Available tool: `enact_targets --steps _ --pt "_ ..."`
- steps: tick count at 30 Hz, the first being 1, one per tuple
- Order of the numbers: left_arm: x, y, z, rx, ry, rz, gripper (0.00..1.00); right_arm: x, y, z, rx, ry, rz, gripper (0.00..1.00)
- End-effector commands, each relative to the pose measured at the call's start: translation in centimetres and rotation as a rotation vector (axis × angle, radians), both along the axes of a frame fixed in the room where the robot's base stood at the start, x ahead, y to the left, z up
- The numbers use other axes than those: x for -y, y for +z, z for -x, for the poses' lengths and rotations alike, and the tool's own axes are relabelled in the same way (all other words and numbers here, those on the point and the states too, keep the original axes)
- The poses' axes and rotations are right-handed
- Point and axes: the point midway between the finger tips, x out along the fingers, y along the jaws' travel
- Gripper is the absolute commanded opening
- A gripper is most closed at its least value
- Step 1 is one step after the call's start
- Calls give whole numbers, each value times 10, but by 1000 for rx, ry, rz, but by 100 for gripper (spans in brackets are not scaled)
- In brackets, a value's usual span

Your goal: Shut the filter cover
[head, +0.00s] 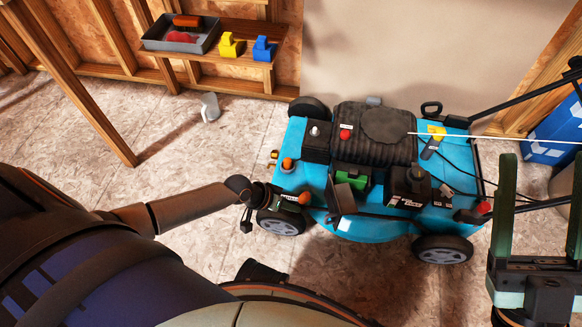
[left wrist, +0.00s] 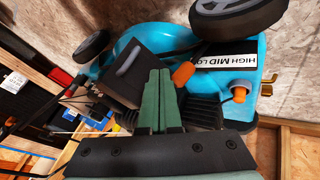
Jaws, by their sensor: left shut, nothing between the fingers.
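The filter cover (head: 342,198) is a dark flap on the near side of the blue mower. It hangs open below a bright green filter (head: 350,178), which is exposed. In the left wrist view, which is turned over, the dark piece with a grey handle (left wrist: 125,62) looks like this cover. My left gripper (head: 285,197) reaches in from the left at the mower's near left corner, by the orange lever. Its green fingers (left wrist: 163,98) are shut and empty, left of the cover; contact cannot be told. My right gripper (head: 537,215) is open and empty at the right edge.
The mower deck (head: 365,226) carries a black engine (head: 372,130), an orange lever (left wrist: 182,73) beside a HIGH MID LOW label, and a black box (head: 408,187) right of the filter. A shelf (head: 225,42) stands behind. Floor at the left is mostly clear.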

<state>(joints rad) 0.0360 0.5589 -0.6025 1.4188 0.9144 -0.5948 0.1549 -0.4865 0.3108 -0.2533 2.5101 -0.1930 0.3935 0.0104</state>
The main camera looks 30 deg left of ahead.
Motion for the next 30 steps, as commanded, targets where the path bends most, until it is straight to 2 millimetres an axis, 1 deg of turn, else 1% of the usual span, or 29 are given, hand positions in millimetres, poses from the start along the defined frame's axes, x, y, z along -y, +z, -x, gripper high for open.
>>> enact_targets --steps 1,6,8,9,12,16,20,30 --pt "7 -17 -6 1 -1 3 0 -1 -15 0 -2 -2 4 67" --pt "22 -45 -21 2 1 2 0 -4 -40 -2 -10 -11 25 67" --pt "28 -51 -24 1 -1 3 0 -5 -45 -2 -13 -13 31 67" --pt "37 -46 -24 2 -3 5 0 -5 -42 -2 -14 -14 31 67" --pt "51 -45 -25 3 -2 4 0 -5 -43 -2 -13 -14 33 67" --pt "61 -45 -25 2 -2 1 0 -5 -45 -2 -13 -16 36 67" --pt "64 -44 -26 1 0 0 0 -5 -46 -2 -13 -15 37 67" --pt "64 -44 -26 1 0 0 0 -6 -45 -2 -14 -15 36 67"
